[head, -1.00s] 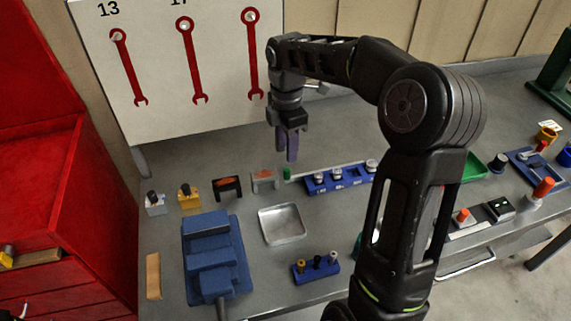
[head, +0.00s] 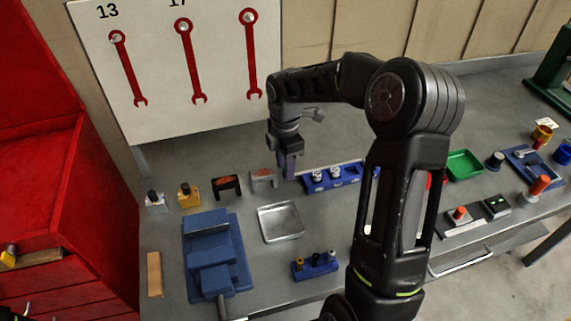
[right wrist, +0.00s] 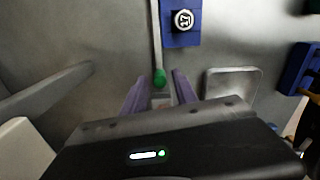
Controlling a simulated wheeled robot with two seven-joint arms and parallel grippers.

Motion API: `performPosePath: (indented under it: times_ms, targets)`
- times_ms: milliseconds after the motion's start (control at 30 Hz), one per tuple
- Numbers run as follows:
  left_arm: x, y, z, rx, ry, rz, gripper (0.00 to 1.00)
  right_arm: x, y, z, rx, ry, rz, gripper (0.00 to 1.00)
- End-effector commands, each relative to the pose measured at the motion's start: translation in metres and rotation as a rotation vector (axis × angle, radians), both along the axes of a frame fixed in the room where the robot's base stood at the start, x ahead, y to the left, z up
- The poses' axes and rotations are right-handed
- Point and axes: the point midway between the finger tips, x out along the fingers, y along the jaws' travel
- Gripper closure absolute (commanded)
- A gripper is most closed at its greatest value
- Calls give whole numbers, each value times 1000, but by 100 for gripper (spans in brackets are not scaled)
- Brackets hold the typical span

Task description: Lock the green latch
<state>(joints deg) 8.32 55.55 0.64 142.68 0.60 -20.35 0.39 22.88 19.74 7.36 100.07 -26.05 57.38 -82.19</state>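The green latch shows in the right wrist view as a green knob (right wrist: 160,77) at the near end of a thin pale bar (right wrist: 156,35). My right gripper (right wrist: 158,84) is open, with one purple finger on each side of the knob and visible gaps between. I cannot tell how far the fingertips are above the table. In the head view my right gripper (head: 287,174) points down at the left end of the blue holder and hides the green knob.
The blue holder (head: 345,182) with numbered round pieces lies right of the gripper. A grey block (head: 263,178) stands close on its left, and a metal tray (head: 281,222) lies in front. A blue vise (head: 212,255) stands front left. The wrench board (head: 190,75) rises behind.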

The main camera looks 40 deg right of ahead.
Motion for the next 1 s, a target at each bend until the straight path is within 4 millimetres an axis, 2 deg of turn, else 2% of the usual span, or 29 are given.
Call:
performPosePath:
  times_ms: [67, 400, 1000]
  targets:
    - [0, 0, 0, 0, 0, 0, 52, 0, 0, 0, 0, 0, 0, 73]
    - [0, 0, 0, 0, 0, 0, 52, 0, 0, 0, 0, 0, 0, 100]
    - [0, 0, 0, 0, 0, 0, 52, 0, 0, 1, 0, -1, 0, 100]
